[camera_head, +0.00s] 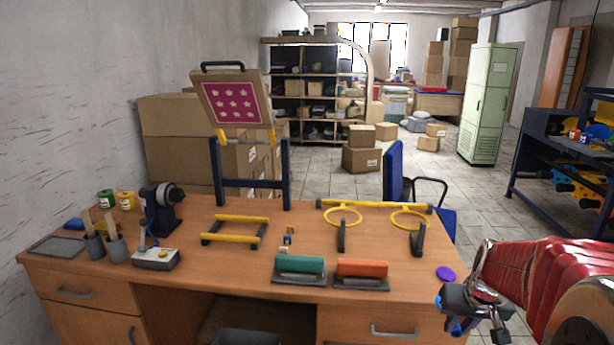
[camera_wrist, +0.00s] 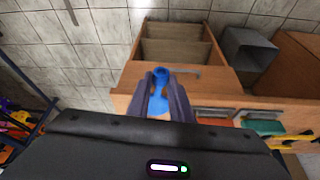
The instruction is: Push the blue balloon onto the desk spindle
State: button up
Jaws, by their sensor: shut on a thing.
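My gripper (camera_head: 475,308) is in front of the desk's right end, low beside the front edge. In the wrist view its two dark fingers (camera_wrist: 161,100) are closed on the blue balloon (camera_wrist: 158,98). The balloon's rounded blue end shows beyond the fingertips. In the head view only small blue parts show at the gripper, and I cannot tell which are balloon. A dark machine with a round head (camera_head: 162,206) stands at the desk's left, apart from the gripper. I cannot tell for sure whether it carries the spindle.
A framed star screen (camera_head: 231,100) rises behind. A blue chair (camera_head: 393,171) is behind the desk.

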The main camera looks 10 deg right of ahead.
jog(key=w+a+f+n, duration=0.1)
jog(key=w+a, duration=0.4)
jog(key=a, duration=0.3)
jog(key=w+a+n+y, duration=0.1)
jog(key=w+a+n, duration=0.1)
jog(key=w+a, duration=0.3)
jog(key=w+a+f+n, duration=0.1)
jog(key=w+a, duration=0.4)
jog(key=a, duration=0.8)
jog(key=shift+a+f+n+y, duration=0.15)
jog(key=shift+f+n+y, duration=0.15)
jog(key=shift+y, duration=0.1)
jog(key=shift+s, duration=0.15)
